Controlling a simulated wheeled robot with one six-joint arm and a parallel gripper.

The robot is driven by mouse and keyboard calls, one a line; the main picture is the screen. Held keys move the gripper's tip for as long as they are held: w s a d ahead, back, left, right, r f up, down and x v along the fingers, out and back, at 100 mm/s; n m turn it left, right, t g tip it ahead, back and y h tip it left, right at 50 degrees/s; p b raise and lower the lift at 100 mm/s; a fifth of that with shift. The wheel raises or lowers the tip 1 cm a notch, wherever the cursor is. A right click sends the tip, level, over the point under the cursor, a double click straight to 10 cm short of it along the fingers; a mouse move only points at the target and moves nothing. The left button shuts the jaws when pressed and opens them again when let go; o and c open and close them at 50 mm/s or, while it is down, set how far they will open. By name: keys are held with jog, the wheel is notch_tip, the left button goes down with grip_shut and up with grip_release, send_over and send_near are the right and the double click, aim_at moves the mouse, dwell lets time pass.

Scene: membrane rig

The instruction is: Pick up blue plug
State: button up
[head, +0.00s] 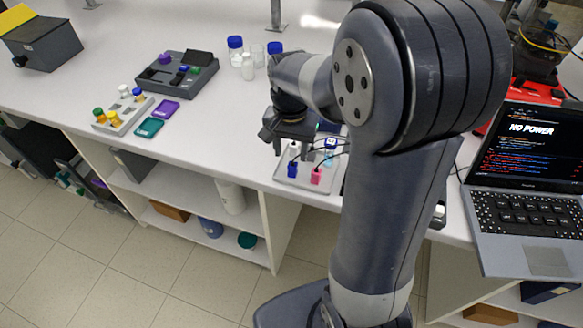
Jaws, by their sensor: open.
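The blue plug (292,169) stands at the left front of a small pale tray (303,184) on the bench, with a dark cable at its top. A pink plug (316,176) stands to its right in the same tray. My gripper (290,140) is above the back of the tray, a little above the blue plug in the picture and apart from it. It is open, and I see nothing held in it. My arm hides the right part of the tray.
A laptop (520,220) reading "NO POWER" is at the right. A grey module (175,80), a vial rack (122,116), purple and teal pads and blue-capped bottles (235,48) stand left of my arm. The bench's front edge is just before the tray.

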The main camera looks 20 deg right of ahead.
aim_at(293, 162)
jog(key=f, duration=0.4)
jog(key=shift+s+d+f, duration=0.25)
jog(key=shift+f, duration=0.1)
grip_shut()
